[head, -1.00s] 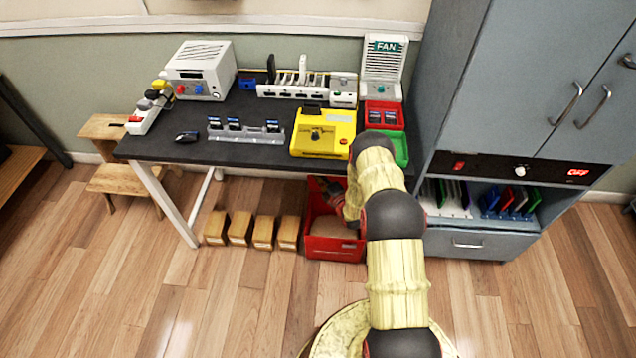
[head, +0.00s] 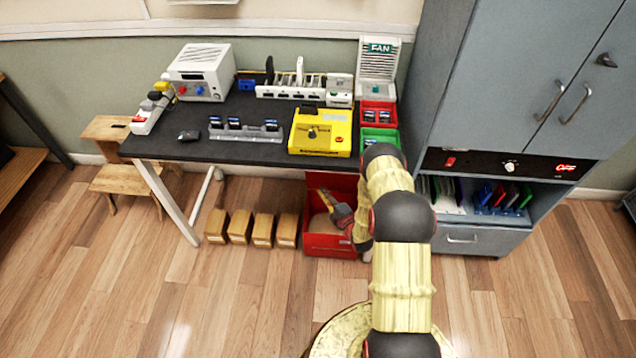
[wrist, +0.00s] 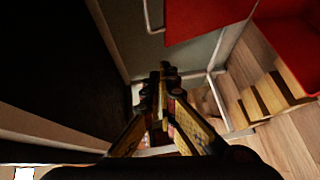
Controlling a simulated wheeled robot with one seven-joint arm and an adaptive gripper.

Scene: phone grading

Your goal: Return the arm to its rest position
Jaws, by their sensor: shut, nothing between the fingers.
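My arm, in yellow and dark segments, rises from the lower right of the head view and bends over in front of the table's right end. My gripper (head: 323,193) hangs low before the red floor bin, its fingers pointing up and left. In the wrist view my gripper (wrist: 163,72) has its two fingers together at the tips, with nothing between them. Part of my forearm is hidden behind the upper arm.
The black table (head: 240,152) carries a yellow device (head: 320,146), a green tray (head: 380,139) and a red tray (head: 378,107). The red floor bin (head: 330,243) stands beside several wooden blocks (head: 263,230). A grey cabinet (head: 490,75) stands right. Floor at the left front is clear.

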